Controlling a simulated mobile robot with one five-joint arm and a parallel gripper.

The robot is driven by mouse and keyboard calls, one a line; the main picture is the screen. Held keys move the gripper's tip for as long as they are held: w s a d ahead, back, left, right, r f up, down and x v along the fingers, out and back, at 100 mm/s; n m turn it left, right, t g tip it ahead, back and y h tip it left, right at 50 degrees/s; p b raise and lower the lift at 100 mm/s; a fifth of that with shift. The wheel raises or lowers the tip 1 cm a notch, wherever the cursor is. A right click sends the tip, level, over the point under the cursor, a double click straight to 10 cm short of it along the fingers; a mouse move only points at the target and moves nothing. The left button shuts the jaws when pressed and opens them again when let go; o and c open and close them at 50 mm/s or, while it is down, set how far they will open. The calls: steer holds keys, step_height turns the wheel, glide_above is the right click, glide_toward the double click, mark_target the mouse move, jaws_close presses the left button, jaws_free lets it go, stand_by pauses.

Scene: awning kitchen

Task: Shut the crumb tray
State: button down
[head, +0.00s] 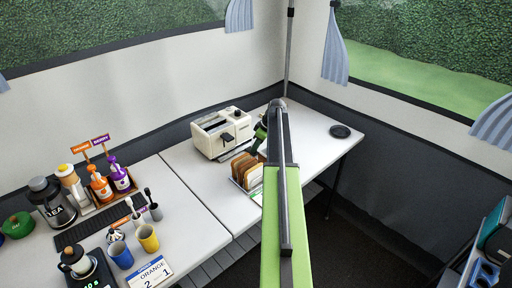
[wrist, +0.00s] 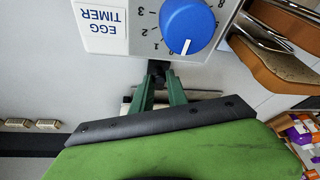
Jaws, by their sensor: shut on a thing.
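A cream toaster (head: 208,140) with a black lever stands on the white table in the head view, just left of my arm. In the wrist view, which is upside down, a pale panel (wrist: 146,36) bears an "EGG TIMER" label and a blue dial. My gripper (wrist: 158,80) is below this panel in the picture, its green fingers shut on a small dark piece (wrist: 156,68) at the panel's edge. A thin pale and dark strip (wrist: 206,95) shows behind the fingers. I cannot tell how far the crumb tray sticks out. In the head view my arm hides most of the gripper.
A rack of toast (head: 244,170) stands in front of the toaster, close by my arm; slices (wrist: 275,65) show in the wrist view. A black round disc (head: 340,131) lies right of my arm. Bottles, cups and a coffee pot crowd the left table.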

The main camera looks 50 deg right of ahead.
steer(key=w, duration=0.3)
steer(key=shift+w+d, duration=0.15)
steer(key=shift+w, duration=0.2)
steer(key=c, duration=1.3)
jaws_free()
steer(key=p+v, duration=1.6)
steer(key=v, duration=0.1)
steer(key=shift+s+r, duration=0.1)
steer(key=shift+r, duration=0.1)
